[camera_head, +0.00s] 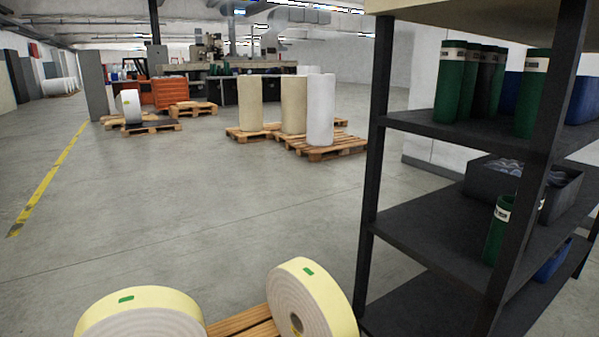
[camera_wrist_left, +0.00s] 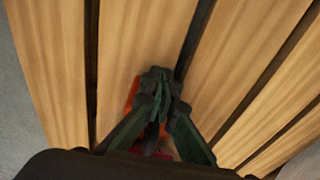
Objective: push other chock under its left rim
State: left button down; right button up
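Two large rolls with pale yellow outer faces and green tags stand on edge at the bottom of the head view, a left roll (camera_head: 145,318) and a right roll (camera_head: 315,297). A wooden pallet (camera_head: 240,323) shows between them. In the left wrist view my left gripper (camera_wrist_left: 158,82) points down at the pallet slats (camera_wrist_left: 245,50), its dark green fingertips together. A small orange-red thing (camera_wrist_left: 133,93), possibly a chock, shows behind the fingers and is mostly hidden. Whether the fingers touch it I cannot tell. No chock shows in the head view. My right gripper is out of view.
A dark shelf rack (camera_head: 440,230) with green cylinders stands close at the right. Pallets with tall rolls (camera_head: 320,110) stand further back. The floor (camera_head: 190,200) between is clear. A pale edge (camera_wrist_left: 303,165) shows at the wrist view's lower right.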

pick_arm(q)
jog(key=shift+w+d, duration=0.3)
jog(key=shift+d, duration=0.3)
jog(key=shift+a, duration=0.15)
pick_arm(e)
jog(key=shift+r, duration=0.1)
pick_arm(q)
jog(key=shift+s+a+r+p, duration=0.3)
jog(key=shift+s+a+r, duration=0.05)
jog(key=shift+a, duration=0.2)
jog(key=shift+s+a+r+p, duration=0.35)
jog(key=shift+a, duration=0.25)
jog(key=shift+s+a+r+p, duration=0.3)
jog(key=shift+s+a+r, duration=0.05)
jog(key=shift+a, duration=0.2)
notch_tip(320, 180, up, 8)
jog(key=p, duration=0.4)
jog(key=shift+p, duration=0.4)
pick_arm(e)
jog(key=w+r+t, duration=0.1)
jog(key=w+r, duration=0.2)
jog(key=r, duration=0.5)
pick_arm(q)
jog(key=shift+s+f, duration=0.1)
jog(key=shift+f, duration=0.05)
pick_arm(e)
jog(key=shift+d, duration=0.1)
